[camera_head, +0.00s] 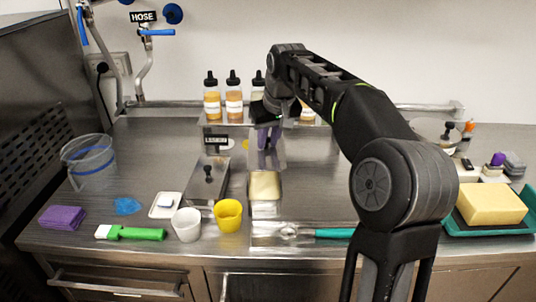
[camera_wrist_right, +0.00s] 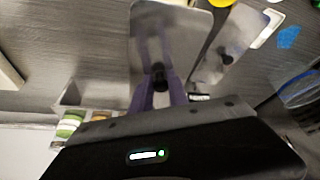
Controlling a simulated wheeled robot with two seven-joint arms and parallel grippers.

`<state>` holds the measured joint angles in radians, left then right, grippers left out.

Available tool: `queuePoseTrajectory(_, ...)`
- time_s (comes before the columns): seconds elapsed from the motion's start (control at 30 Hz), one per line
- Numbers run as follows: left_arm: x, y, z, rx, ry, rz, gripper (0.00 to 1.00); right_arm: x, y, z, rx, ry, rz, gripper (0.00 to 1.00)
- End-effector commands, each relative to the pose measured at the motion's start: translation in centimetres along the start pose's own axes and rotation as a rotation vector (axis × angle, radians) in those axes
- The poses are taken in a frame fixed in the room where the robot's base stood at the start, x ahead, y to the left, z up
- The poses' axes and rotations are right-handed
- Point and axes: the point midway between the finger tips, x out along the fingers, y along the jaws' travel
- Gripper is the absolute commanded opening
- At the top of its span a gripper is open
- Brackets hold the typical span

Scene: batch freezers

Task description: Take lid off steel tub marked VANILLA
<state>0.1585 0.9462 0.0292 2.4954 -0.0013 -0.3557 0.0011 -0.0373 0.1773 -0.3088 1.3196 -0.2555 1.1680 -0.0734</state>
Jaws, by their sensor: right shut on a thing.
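My right gripper (camera_head: 266,146) reaches in from the right and hangs over the middle of the counter. Its purple fingers are shut on the black knob (camera_wrist_right: 158,76) of a flat steel lid (camera_wrist_right: 160,35) in the right wrist view. In the head view the fingers and part of the lid show behind a pale yellow surface (camera_head: 265,184), which seems to be the contents of a steel tub. The lid appears raised, but its exact height is hard to tell. The tub's marking cannot be read. My left gripper is not in view.
A second steel tub keeps its knobbed lid (camera_head: 208,180) on, close on the left. A white cup (camera_head: 187,225) and yellow cup (camera_head: 229,215) stand in front. Bottles (camera_head: 233,98) stand behind. A yellow block (camera_head: 491,203) lies on a teal tray at right.

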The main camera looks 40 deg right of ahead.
Motion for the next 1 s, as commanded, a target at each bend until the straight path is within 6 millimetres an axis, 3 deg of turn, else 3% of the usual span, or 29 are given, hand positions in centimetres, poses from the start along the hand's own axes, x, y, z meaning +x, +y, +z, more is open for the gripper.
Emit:
queuePoseTrajectory(0.17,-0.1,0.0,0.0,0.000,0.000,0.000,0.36,-1.0,0.0,-0.4,0.000,0.000,0.000,0.00)
queuePoseTrajectory(0.77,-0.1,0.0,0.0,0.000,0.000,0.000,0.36,-1.0,0.1,-0.4,0.001,0.001,0.001,0.00)
queuePoseTrajectory(1.0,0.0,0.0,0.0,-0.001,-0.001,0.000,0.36,-0.3,1.9,0.5,0.032,-0.003,0.011,0.00)
